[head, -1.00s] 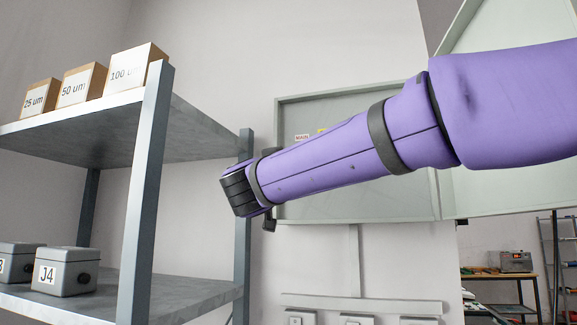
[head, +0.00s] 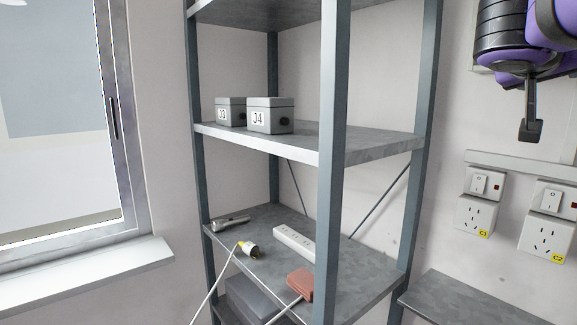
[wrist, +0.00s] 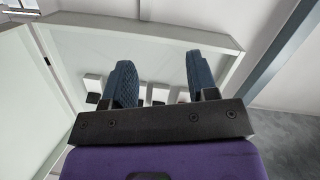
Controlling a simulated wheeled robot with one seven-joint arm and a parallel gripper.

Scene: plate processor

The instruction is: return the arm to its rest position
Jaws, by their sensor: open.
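My purple arm shows at the top right of the head view, with my gripper's dark end (head: 530,125) hanging down in front of the wall. In the wrist view my gripper (wrist: 158,85) has its two blue ridged fingers spread well apart. Nothing is between the fingers. Behind them is an open pale cabinet (wrist: 160,45), and small white wall units show beyond the fingertips.
A grey metal shelf unit (head: 332,200) stands left of the arm, holding boxes J3 (head: 230,111) and J4 (head: 270,115), a flashlight (head: 231,223) and a power strip (head: 295,242). Sockets C1 (head: 478,213) and C2 (head: 548,237) are on the wall. A grey bench top (head: 470,300) lies below.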

